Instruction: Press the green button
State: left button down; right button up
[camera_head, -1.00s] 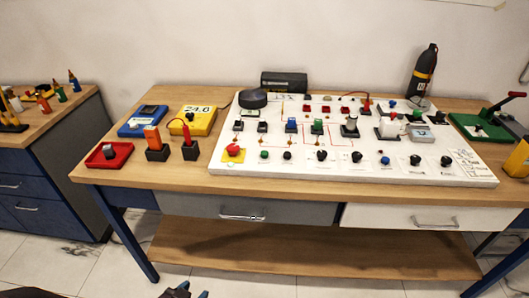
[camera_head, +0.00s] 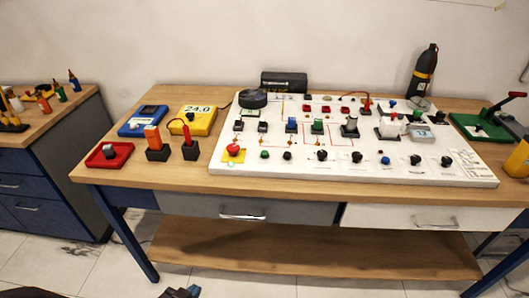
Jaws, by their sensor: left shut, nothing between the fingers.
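The white panel (camera_head: 225,168) lies on the wooden workbench. A small round green button (camera_head: 264,154) sits near its front edge, just right of a red mushroom button (camera_head: 233,149) on a yellow plate. A green-topped block (camera_head: 317,126) stands further back on the panel. My left gripper (camera_head: 193,291) shows only as dark tips at the bottom edge of the head view, in front of and below the bench. It is shut, empty and far from the green button. My right gripper is not in view.
A red box (camera_head: 109,155), a blue meter (camera_head: 143,121) and a yellow 24.0 display box (camera_head: 193,121) stand left of the panel. A dark bottle (camera_head: 422,74) stands behind it. A green base with a lever (camera_head: 482,127) is at right. The bench's front strip is clear.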

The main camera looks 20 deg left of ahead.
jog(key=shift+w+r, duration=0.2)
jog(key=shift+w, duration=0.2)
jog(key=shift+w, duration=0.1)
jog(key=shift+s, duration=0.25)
